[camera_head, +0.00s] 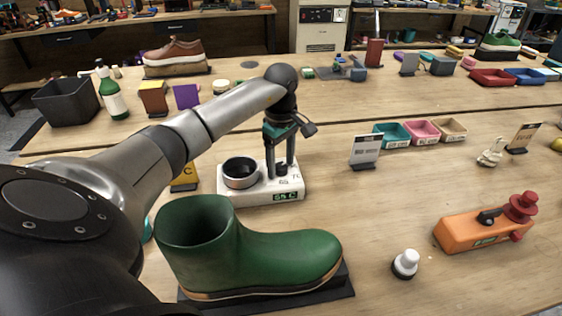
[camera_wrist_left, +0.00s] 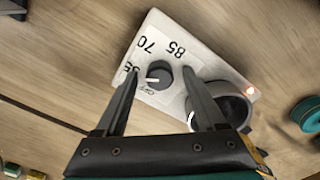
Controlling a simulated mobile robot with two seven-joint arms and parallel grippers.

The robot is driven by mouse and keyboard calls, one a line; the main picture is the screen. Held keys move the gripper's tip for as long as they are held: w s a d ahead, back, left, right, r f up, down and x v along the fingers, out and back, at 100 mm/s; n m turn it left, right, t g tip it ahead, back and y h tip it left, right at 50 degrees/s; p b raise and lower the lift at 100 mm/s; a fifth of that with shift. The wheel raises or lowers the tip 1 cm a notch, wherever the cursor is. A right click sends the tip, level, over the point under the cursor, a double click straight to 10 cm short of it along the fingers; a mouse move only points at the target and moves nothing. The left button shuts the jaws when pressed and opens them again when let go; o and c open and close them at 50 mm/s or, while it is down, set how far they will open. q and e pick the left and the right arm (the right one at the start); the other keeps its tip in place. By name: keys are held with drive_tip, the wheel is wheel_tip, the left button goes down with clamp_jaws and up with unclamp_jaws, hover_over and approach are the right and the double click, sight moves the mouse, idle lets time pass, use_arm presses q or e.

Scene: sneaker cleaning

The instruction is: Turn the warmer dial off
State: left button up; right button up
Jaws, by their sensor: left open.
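The warmer (camera_head: 262,192) is a white box on the table with a dark round cup well and a lit green display that seems to read 65 C. Its dark dial (camera_wrist_left: 159,74) shows in the left wrist view, with a white mark towards the left finger. Numbers 70 and 85 are printed around it; another is partly hidden by that finger. An orange lamp (camera_wrist_left: 250,90) glows on the box. My left gripper (camera_wrist_left: 160,72) is open, pointing down over the warmer, one finger on each side of the dial. I cannot tell whether they touch it. My right gripper is out of view.
A green boot (camera_head: 250,255) on a black stand is in front of the warmer. An orange device (camera_head: 470,232) and a white-topped knob (camera_head: 405,262) are at the right. A sign (camera_head: 366,150) stands right of the warmer. Table between them is clear.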

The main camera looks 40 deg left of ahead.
use_arm(q)
clamp_jaws()
idle(0.4)
drive_tip(key=shift+n, duration=0.4)
drive_tip(key=shift+r+n+p, duration=0.15)
drive_tip(key=shift+n+p, duration=0.55)
drive_tip(key=shift+n, duration=0.3)
drive_tip(key=n+p, duration=0.1)
drive_tip(key=n, duration=0.2)
drive_tip(key=shift+n, duration=0.4)
drive_tip(key=n+p, duration=0.2)
drive_tip(key=n, duration=0.3)
drive_tip(key=shift+n+p, duration=0.3)
unclamp_jaws()
